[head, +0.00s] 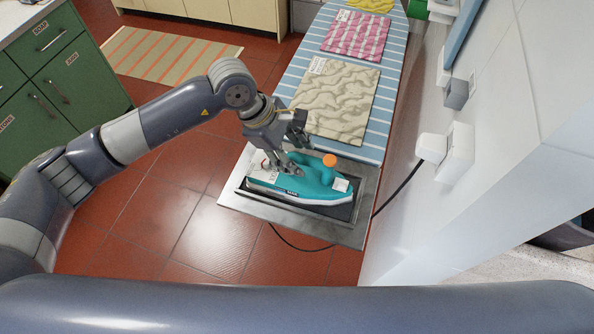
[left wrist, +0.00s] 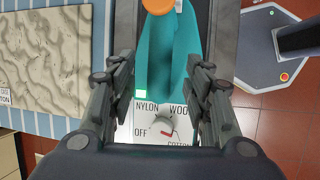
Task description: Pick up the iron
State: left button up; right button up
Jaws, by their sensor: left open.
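The iron (head: 320,184) is teal with a white base and an orange knob. It lies on the metal rest plate at the near end of the ironing board (head: 376,139). My left gripper (head: 292,157) is right over the iron's left part in the head view. In the left wrist view, the open fingers of my left gripper (left wrist: 158,100) stand on either side of the teal body (left wrist: 155,65), above a white dial panel marked NYLON and OFF. I cannot tell whether the fingers touch the iron. My right gripper is not in view.
A beige patterned cloth (head: 338,98) and a pink striped cloth (head: 356,36) lie on the striped board. The metal rest plate (head: 347,233) surrounds the iron. A white wall with a socket (head: 450,150) and black cord is at the right. Green cabinets (head: 75,80) stand at the left.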

pick_arm(q)
jog(key=shift+p+x, duration=0.3)
jog(key=shift+x, duration=0.65)
jog(key=shift+d+f, duration=0.15)
jog(key=shift+f, duration=0.15)
grip_shut()
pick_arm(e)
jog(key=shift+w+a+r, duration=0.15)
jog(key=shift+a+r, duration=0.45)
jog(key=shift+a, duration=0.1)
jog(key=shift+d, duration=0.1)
pick_arm(q)
jog(key=shift+w+r, duration=0.1)
jog(key=shift+r, duration=0.1)
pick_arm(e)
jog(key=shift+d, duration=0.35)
